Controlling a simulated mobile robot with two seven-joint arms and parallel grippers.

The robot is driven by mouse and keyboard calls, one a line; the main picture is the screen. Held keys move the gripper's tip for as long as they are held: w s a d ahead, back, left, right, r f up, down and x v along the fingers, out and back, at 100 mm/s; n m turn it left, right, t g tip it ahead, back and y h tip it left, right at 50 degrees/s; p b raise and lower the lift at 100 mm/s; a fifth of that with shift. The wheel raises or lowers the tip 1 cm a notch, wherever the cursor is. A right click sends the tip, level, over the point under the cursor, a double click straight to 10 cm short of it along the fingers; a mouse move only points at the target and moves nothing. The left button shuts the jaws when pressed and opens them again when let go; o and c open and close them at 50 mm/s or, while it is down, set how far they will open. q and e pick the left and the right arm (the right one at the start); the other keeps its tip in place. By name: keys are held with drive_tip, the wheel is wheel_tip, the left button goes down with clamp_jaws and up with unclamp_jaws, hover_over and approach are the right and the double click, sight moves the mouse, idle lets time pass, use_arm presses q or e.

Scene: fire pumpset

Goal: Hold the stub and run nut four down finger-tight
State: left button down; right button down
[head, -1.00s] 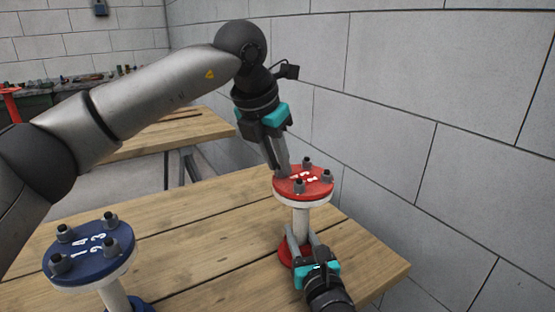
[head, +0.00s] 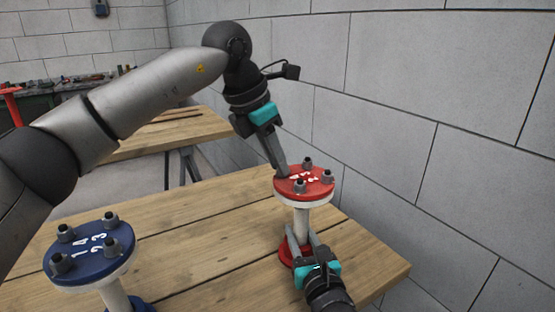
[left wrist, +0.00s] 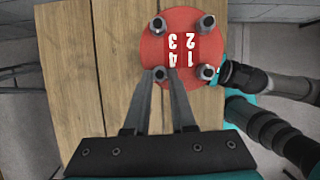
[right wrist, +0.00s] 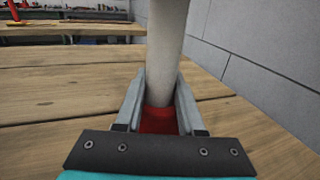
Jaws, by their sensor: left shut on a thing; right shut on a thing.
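The red-flanged stub (head: 302,217) stands upright on the wooden table, with a white pipe and a round red top plate (head: 318,186). The plate bears painted numbers and several grey nuts on studs near its rim. My left gripper (head: 283,173) reaches down to the plate's left edge. In the left wrist view its fingers are closed around the nut (left wrist: 160,73) beside the painted 4. In the head view the fingers hide that nut. My right gripper (head: 300,238) is shut on the white pipe (right wrist: 166,45), low down above the red base.
A blue-flanged stub (head: 92,254) with its own numbered nuts stands at the table's left front. The table (head: 200,235) between the stubs is bare. A grey block wall (head: 400,100) rises close on the right. Another wooden table (head: 160,140) stands behind.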

use_arm(q)
drive_tip(key=m, duration=0.1)
drive_tip(key=m+g, duration=0.1)
drive_tip(key=m, duration=0.1)
drive_tip(key=m+g+h, duration=0.1)
drive_tip(key=m, duration=0.1)
drive_tip(key=shift+w+a, duration=0.1)
drive_tip(key=shift+w, duration=0.15)
drive_tip(key=m, duration=0.2)
drive_tip(key=m+g, duration=0.1)
drive_tip(key=m, duration=0.1)
drive_tip(key=m+g, duration=0.1)
drive_tip(key=shift+w+m, duration=0.3)
drive_tip(key=shift+m, duration=0.4)
drive_tip(key=c, duration=0.7)
unclamp_jaws()
drive_tip(key=shift+c, duration=0.2)
